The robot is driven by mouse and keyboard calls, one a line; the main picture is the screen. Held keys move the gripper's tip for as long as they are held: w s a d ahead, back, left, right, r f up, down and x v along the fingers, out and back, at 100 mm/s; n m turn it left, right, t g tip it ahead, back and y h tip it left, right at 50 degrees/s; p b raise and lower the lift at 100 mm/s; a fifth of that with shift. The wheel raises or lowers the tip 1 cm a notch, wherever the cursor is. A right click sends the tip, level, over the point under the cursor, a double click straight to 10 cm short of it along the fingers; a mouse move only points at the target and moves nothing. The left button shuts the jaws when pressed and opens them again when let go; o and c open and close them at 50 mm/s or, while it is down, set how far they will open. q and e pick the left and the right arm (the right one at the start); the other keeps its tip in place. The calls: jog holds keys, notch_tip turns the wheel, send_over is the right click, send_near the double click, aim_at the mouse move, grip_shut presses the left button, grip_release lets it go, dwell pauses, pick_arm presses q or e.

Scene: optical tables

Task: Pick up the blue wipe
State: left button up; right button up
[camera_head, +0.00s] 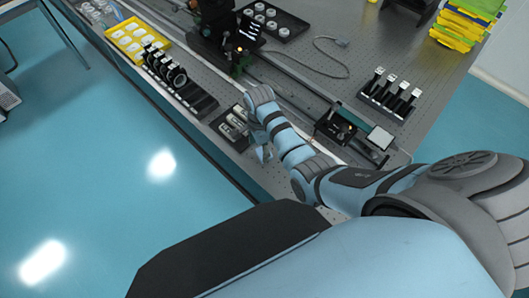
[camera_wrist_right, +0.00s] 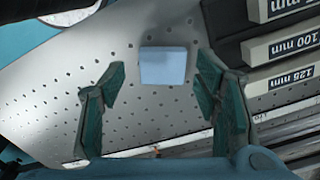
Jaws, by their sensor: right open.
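The blue wipe (camera_wrist_right: 163,67) is a small pale-blue square lying flat on the perforated metal table in the right wrist view. My right gripper (camera_wrist_right: 160,82) is open, with its two dark green fingers apart on either side of the wipe in that view. Nothing is between the fingers, and the gap to the table is hard to judge. In the head view the right gripper (camera_head: 263,153) hangs near the table's front edge; I cannot make out the wipe there. My left gripper is not in view.
A black rack of lens mounts (camera_head: 180,82) and a yellow tray (camera_head: 133,40) are farther left.

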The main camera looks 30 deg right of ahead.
aim_at(260, 153)
jog(key=f, duration=0.2)
jog(key=f+b, duration=0.1)
jog(key=f, duration=0.1)
jog(key=shift+w, duration=0.35)
jog(key=shift+f, duration=0.2)
jog(key=shift+s+r, duration=0.15)
jog(key=shift+s, duration=0.1)
jog(key=c, duration=0.5)
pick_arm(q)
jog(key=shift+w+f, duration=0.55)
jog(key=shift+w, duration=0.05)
